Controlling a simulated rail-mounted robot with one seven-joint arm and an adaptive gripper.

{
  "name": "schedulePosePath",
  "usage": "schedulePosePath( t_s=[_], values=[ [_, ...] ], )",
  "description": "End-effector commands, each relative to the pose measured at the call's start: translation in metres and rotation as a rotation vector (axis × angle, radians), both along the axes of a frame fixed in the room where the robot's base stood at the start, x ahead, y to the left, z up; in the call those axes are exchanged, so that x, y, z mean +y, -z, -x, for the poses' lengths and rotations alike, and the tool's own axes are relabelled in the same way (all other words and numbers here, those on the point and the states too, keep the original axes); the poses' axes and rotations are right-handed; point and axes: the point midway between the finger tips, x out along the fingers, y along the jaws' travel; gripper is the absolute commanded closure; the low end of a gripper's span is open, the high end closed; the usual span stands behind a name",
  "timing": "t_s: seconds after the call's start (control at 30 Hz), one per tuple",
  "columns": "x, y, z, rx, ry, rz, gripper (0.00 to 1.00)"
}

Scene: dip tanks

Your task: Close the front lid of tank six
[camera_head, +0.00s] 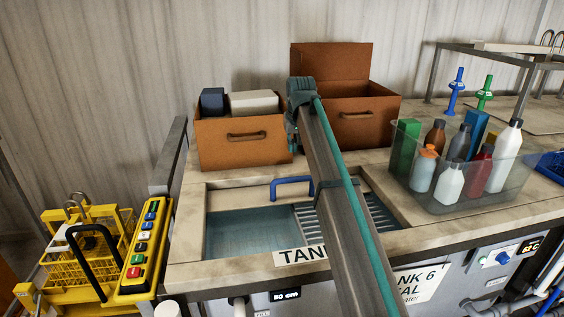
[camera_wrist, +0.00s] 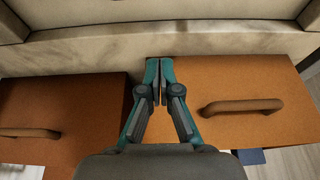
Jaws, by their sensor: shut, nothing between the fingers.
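The open tank (camera_head: 205,228) in the bench holds blue-grey water, with a slatted metal grate (camera_head: 312,222) at its right and a blue handle (camera_head: 292,182) near its back edge. A sign at its front starts "TANK"; my arm covers part of it. Behind the tank stand two brown box-like pieces with handles, a left one (camera_head: 235,146) and a right one (camera_head: 375,118); I cannot tell which part is the front lid. My gripper (camera_head: 293,132) is shut between them, with its fingertips (camera_wrist: 161,68) near the bench surface in the wrist view.
A clear bin (camera_head: 475,196) of bottles stands on the bench at the right. A yellow basket (camera_head: 75,245) and a yellow button panel (camera_head: 140,258) are at the left. A brown raised panel (camera_head: 328,62) stands at the back. A metal rack (camera_head: 490,52) is at the back right.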

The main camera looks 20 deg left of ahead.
Motion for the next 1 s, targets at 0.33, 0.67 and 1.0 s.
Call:
schedulePosePath(
  t_s=[0.33, 0.67, 1.0],
  values=[
    [0.010, 0.049, -0.014, 0.000, -0.001, 0.003, 1.00],
    [0.006, 0.090, -0.009, -0.005, -0.002, 0.001, 1.00],
    [-0.005, 0.096, 0.006, -0.005, -0.002, 0.001, 1.00]
  ],
)
